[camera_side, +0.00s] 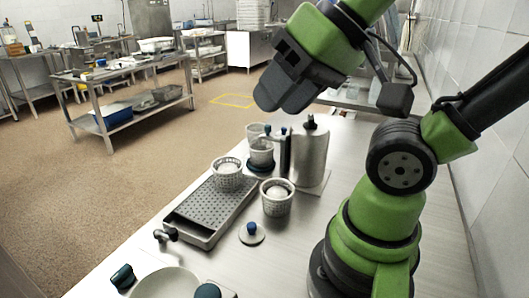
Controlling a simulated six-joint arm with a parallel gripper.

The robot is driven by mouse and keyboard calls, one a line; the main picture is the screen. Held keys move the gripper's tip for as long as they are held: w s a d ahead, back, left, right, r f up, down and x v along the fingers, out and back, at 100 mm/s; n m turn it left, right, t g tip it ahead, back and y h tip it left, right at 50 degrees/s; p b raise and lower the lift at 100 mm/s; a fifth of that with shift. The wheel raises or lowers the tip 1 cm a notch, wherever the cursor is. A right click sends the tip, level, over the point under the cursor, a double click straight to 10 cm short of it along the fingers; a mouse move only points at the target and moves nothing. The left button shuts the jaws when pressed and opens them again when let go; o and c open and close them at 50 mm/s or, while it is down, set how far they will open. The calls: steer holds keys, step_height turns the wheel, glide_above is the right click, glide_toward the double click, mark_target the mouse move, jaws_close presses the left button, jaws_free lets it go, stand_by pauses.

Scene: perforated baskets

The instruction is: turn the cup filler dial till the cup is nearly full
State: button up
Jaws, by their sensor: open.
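My gripper (285,103) hangs high above the counter, its dark fingers pointing down and empty. A pale disc with a blue knob (251,230) lies in front. I cannot tell which part is the dial.
A tap-like fitting (167,235), a dark green knob (122,276) and a pale bowl (165,285) are nearer the camera. A tiled wall closes the right.

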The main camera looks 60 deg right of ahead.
steer(key=w+d+r+m+g+h, duration=0.1)
steer(key=w+d+m+g+h, duration=0.1)
steer(key=w+d, duration=0.25)
steer(key=m+g, duration=0.5)
steer(key=m, duration=0.3)
glide_above(311, 116)
step_height(311, 116, down, 6)
step_height(311, 116, down, 9)
steer(key=shift+a+f, duration=0.1)
jaws_close()
